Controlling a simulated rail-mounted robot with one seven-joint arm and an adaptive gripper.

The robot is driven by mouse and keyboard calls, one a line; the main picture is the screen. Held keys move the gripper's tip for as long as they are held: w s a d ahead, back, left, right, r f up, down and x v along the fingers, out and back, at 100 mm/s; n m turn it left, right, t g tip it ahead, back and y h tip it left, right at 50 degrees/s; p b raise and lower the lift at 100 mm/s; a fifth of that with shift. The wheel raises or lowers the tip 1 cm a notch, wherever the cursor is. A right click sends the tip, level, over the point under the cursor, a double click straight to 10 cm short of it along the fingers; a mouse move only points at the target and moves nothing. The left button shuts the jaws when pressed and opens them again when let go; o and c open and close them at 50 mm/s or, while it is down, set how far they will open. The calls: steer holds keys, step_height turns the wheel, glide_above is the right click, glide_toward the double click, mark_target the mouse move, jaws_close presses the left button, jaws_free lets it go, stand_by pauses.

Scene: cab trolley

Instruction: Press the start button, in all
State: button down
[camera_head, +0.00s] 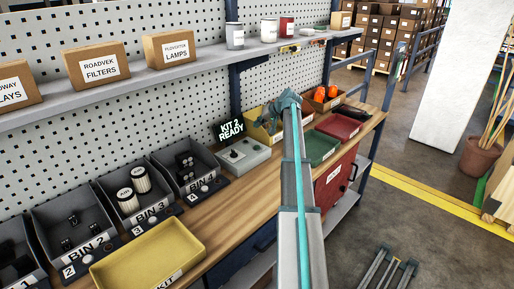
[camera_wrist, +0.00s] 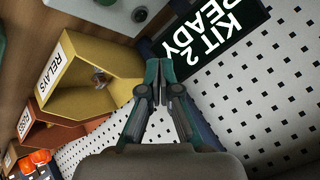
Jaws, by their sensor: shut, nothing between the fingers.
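A grey control box (camera_head: 243,154) stands on the wooden bench, with a dark round knob or button on its top. A lit sign reading "KIT 2 READY" (camera_head: 230,132) stands behind it. In the wrist view, part of the box (camera_wrist: 105,10) shows at the top edge with a dark round control (camera_wrist: 140,14), and the sign (camera_wrist: 212,32) is beside it. I cannot tell which control is the start button. My gripper (camera_head: 272,108) is at the arm's end, above and behind the box's right side. In the wrist view its fingertips (camera_wrist: 158,66) are together and empty, apart from the box.
A yellow "RELAYS" bin (camera_wrist: 120,90) is close to my gripper. Green (camera_head: 322,146) and red (camera_head: 338,126) trays stand right of my arm. Grey bins (camera_head: 70,212) and a yellow kit tray (camera_head: 150,255) are on the left. A shelf (camera_head: 200,58) runs above the bench.

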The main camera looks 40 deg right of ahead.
mark_target(258, 147)
steer(key=shift+f+b, duration=1.7)
steer(key=shift+f, duration=2.55)
steer(key=shift+f, duration=0.1)
steer(key=shift+f+b, duration=0.3)
steer(key=shift+f, duration=0.05)
steer(key=shift+f+b, duration=0.35)
steer(key=shift+f, duration=0.2)
steer(key=shift+r, duration=0.2)
steer(key=shift+r+p, duration=0.35)
steer(key=shift+r, duration=0.45)
steer(key=shift+r+p, duration=0.9)
steer(key=shift+r, duration=1.65)
steer(key=shift+d+f, duration=0.1)
